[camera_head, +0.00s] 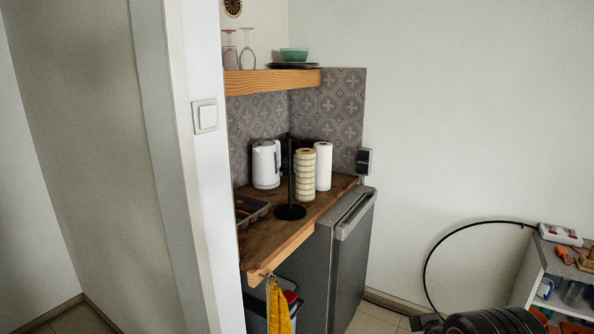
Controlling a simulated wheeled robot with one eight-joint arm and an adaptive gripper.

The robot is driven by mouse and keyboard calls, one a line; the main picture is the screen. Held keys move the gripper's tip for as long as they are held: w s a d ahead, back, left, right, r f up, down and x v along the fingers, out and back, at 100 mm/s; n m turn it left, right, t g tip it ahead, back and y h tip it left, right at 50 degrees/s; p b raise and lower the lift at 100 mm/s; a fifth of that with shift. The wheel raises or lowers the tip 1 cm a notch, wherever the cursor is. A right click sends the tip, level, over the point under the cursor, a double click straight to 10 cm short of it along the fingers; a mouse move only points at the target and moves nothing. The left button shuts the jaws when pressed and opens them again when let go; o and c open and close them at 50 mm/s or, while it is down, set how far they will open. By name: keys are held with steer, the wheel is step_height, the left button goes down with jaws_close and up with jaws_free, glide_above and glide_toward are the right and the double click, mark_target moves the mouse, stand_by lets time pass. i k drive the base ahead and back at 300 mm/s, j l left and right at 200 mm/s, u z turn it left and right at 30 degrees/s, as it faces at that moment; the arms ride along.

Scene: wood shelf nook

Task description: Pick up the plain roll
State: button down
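The plain roll (324,165) is a white paper roll standing upright on the wooden counter (272,236), toward the back right near the tiled wall. A patterned roll (304,177) with yellowish bands stands just left of it and in front, covering part of its left side. My gripper is not in view, and nothing is seen holding the plain roll.
A black upright stand (290,211) is left of the patterned roll. A white kettle (266,164) and a dark tray (250,209) are farther left. A wooden shelf (272,82) with glasses and bowl hangs above. A grey fridge (350,250) stands beside the counter.

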mark_target(324, 150)
steer(key=i+l+u, duration=0.15)
steer(key=i, duration=0.35)
steer(key=i+l+u, duration=0.1)
steer(key=i, duration=0.45)
steer(key=i+l+u, duration=0.15)
steer(key=i, duration=0.35)
steer(key=i+l+u, duration=0.15)
steer(key=i+l, duration=0.15)
steer(key=i, duration=0.2)
